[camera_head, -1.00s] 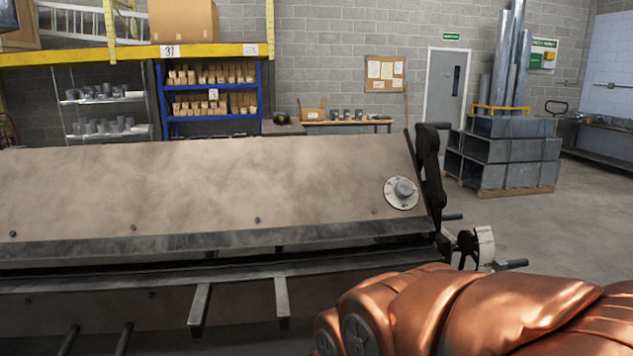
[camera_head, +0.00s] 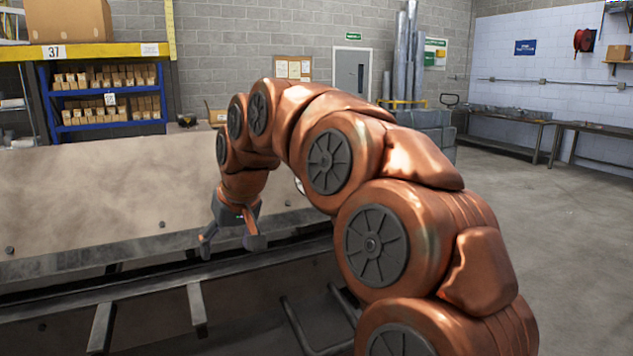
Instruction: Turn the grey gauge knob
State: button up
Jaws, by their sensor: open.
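The grey gauge knob is hidden behind my copper-coloured arm. Only a sliver of its pale round dial (camera_head: 299,187) shows beside the arm, on the tan sloping panel (camera_head: 110,195) of the forming machine. My gripper (camera_head: 231,248) points downward in front of the panel's lower edge, left of the dial. Its two dark fingers are spread apart with nothing between them. It is clear of the dial; whether a finger touches the machine I cannot tell.
The dark bed (camera_head: 60,315) of the machine, with bars jutting forward, lies below my gripper. A blue shelf (camera_head: 105,100) with small boxes stands behind. Stacked ductwork (camera_head: 435,130) and workbenches (camera_head: 510,125) stand back right. Open floor (camera_head: 560,240) lies at right.

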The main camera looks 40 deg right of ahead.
jog(key=w+d+r+m+t+h+b, duration=0.1)
jog(key=w+d+r+m+t+h, duration=0.2)
jog(key=d, duration=1.2)
jog(key=w+d+r+m+h+b, duration=0.1)
jog(key=d+r+m, duration=0.35)
jog(key=d, duration=1.05)
jog(key=shift+n, duration=0.85)
jog(key=shift+w+r+p+x, duration=0.1)
jog(key=shift+w+p+x, duration=0.1)
jog(key=shift+x, duration=0.8)
jog(key=shift+w+r+p+x, duration=0.15)
jog(key=shift+p+x, duration=0.1)
jog(key=shift+x, duration=0.7)
jog(key=shift+w+r+p+x, duration=0.1)
jog(key=shift+p+x, duration=0.1)
jog(key=shift+x, duration=0.8)
jog(key=shift+a, duration=0.15)
jog(key=c, duration=1.2)
jog(key=shift+o, duration=0.2)
